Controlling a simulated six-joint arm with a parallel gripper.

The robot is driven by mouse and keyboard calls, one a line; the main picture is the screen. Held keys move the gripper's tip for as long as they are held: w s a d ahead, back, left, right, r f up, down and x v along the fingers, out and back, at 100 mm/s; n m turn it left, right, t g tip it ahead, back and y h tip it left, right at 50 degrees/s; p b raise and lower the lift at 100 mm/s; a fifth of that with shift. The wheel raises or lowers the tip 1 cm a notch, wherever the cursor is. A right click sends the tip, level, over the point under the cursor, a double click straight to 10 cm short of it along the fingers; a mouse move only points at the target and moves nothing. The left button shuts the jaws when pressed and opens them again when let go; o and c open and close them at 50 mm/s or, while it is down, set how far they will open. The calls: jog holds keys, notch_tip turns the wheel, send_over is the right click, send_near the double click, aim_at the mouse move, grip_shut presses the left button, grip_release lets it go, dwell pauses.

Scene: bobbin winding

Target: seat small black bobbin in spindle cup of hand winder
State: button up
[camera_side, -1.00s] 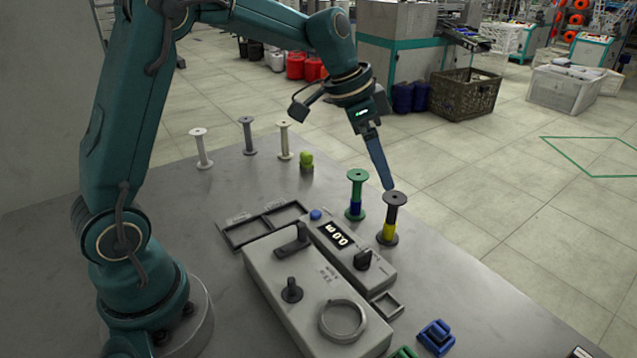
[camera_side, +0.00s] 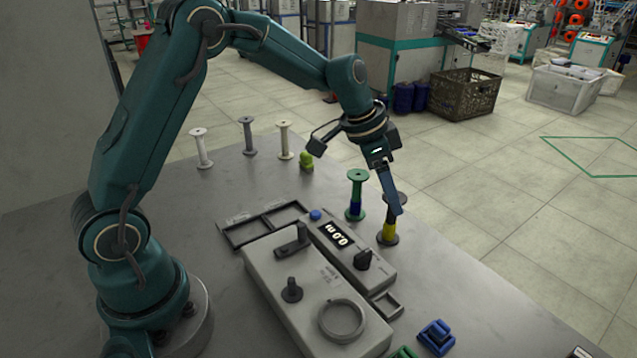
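A black bobbin (camera_side: 388,232) with a band of yellow thread stands upright on the table, right of the winder. My gripper (camera_side: 398,207) points down at the bobbin's upper part, and its finger covers part of the top flange and stem. From this side I cannot tell whether the fingers are around the bobbin or in front of it, or how far apart they are. The hand winder (camera_side: 300,290) is a grey box with a crank and a knob. A round ring (camera_side: 341,320), which looks like the spindle cup, is on its near end and appears empty.
A green bobbin (camera_side: 356,195) with blue thread stands close left of the black one. White (camera_side: 200,148), grey (camera_side: 248,136) and cream (camera_side: 285,140) bobbins stand farther back. An empty divided tray (camera_side: 262,222) lies behind the winder. A blue block (camera_side: 436,337) lies at front right.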

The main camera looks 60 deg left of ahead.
jog(key=c, duration=0.4)
jog(key=shift+r, duration=2.45)
jog(key=shift+s+d+r, duration=0.15)
jog(key=shift+r, duration=0.05)
jog(key=s+d+r+m+g+h, duration=0.1)
jog(key=s+d+r+m, duration=0.15)
jog(key=s, duration=0.35)
jog(key=s+d+r+m, duration=0.2)
jog(key=s+d, duration=0.2)
jog(key=s, duration=0.3)
jog(key=s+d+r+m+g+h, duration=0.1)
jog(key=s+d+r+m, duration=0.1)
jog(key=s+d, duration=0.3)
jog(key=shift+n, duration=0.25)
jog(key=shift+s+a+f, duration=0.2)
jog(key=shift+f, duration=0.55)
jog(key=shift+s+a+f, duration=0.15)
jog(key=shift+a+f, duration=0.1)
jog(key=shift+f, duration=0.5)
jog(key=shift+s+a+f, duration=0.2)
jog(key=shift+f, duration=0.55)
